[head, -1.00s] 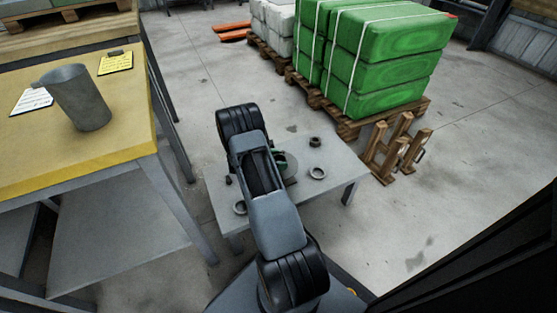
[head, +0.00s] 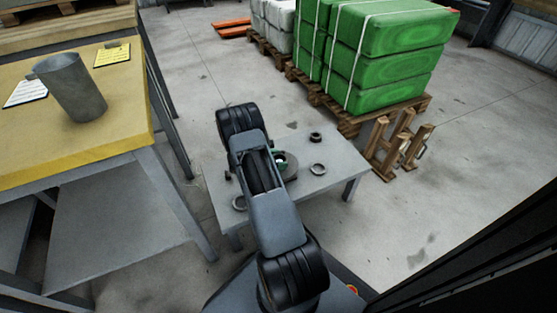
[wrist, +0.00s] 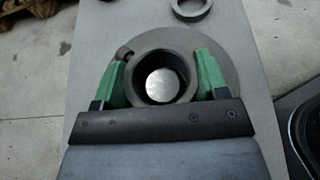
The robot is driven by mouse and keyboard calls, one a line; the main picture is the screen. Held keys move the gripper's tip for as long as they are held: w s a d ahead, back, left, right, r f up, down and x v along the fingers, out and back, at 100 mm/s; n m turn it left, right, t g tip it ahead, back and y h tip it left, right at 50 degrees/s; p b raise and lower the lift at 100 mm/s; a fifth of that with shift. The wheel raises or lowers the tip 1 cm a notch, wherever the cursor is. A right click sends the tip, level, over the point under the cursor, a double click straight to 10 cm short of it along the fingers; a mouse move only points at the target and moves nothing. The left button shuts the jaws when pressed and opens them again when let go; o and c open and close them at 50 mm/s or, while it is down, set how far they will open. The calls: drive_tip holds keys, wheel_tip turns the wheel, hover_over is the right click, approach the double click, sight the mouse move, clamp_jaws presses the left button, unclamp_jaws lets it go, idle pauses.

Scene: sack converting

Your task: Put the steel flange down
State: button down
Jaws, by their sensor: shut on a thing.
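The steel flange, a wide grey disc with a raised round hub, shows in the wrist view (wrist: 226,62). My gripper (wrist: 163,75) has its green fingers on either side of the hub and is shut on it. A bright round patch shows through the bore. In the head view the flange (head: 291,170) is partly hidden behind my arm, over the small grey table (head: 335,180). I cannot tell whether the flange touches the tabletop.
A yellow-edged workbench (head: 110,145) with a grey jug (head: 72,88) stands left. A wooden stand (head: 398,147) and green sacks (head: 390,60) stand right.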

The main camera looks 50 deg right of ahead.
drive_tip(key=shift+c, duration=0.8)
unclamp_jaws()
drive_tip(key=shift+r, duration=0.15)
drive_tip(key=shift+r+p, duration=0.85)
drive_tip(key=shift+r, duration=0.05)
drive_tip(key=f+p+v, duration=0.1)
drive_tip(key=p+v, duration=0.2)
drive_tip(key=v, duration=0.8)
drive_tip(key=s+a+r+m+t+y, duration=0.1)
drive_tip(key=s+a+r+m+y, duration=0.15)
drive_tip(key=a+r, duration=0.35)
drive_tip(key=s+a+r+m+y, duration=0.1)
drive_tip(key=a+r+m+y, duration=0.25)
drive_tip(key=r, duration=0.45)
drive_tip(key=s+a+r+m+t+y, duration=0.3)
drive_tip(key=s+a+r, duration=0.2)
drive_tip(key=a, duration=0.2)
drive_tip(key=s+a+r+m+t+y, duration=0.3)
drive_tip(key=s+a+r+m, duration=0.1)
drive_tip(key=a, duration=0.4)
drive_tip(key=shift+s+a+r+m+t, duration=0.2)
drive_tip(key=shift+s+r+m+t, duration=0.15)
drive_tip(key=shift+s+r, duration=0.35)
